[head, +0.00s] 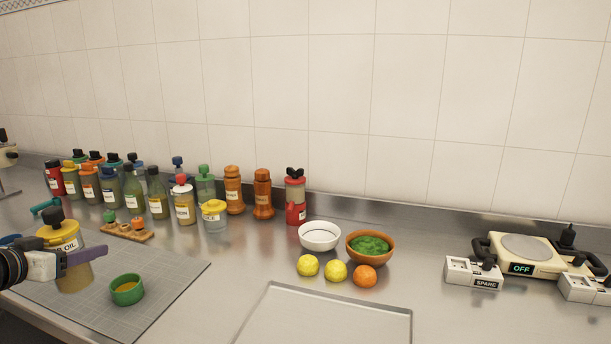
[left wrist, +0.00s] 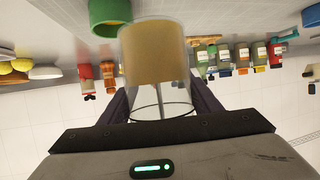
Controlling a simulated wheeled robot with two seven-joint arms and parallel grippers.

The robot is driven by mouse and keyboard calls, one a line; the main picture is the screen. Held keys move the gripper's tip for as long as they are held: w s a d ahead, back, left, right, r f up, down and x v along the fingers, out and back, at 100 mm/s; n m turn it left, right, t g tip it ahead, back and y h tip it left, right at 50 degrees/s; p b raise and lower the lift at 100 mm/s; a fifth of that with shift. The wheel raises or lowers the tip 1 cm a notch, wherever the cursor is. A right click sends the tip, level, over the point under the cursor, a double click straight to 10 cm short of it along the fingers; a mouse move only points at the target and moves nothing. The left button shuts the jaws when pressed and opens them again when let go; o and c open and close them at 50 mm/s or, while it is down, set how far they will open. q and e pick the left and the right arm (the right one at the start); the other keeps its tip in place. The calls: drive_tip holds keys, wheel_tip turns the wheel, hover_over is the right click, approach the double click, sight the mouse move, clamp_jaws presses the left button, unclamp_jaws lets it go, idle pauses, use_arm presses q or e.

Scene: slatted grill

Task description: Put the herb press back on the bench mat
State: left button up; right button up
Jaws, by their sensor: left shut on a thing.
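The herb press (head: 76,276) is a clear cylinder with tan contents at the bottom, a yellow lid, a black knob and a label ending in "OIL". My left gripper (head: 86,257) is shut around its body, in front of it at the left edge of the head view. The left wrist view, upside down, shows the clear wall and tan contents of the press (left wrist: 158,55) between the fingers; its lid is hidden there. The press is upright over the grey gridded bench mat (head: 165,288); I cannot tell whether it touches. My right gripper is out of view.
A green bowl (head: 126,290) stands on the mat right of the press. Several bottles and jars (head: 157,197) line the wall behind. A small wooden rack (head: 128,232) lies behind the mat. A tray (head: 325,318) is to the right, beyond clear counter.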

sight(73, 231)
use_arm(q)
drive_tip(key=shift+r, duration=2.4)
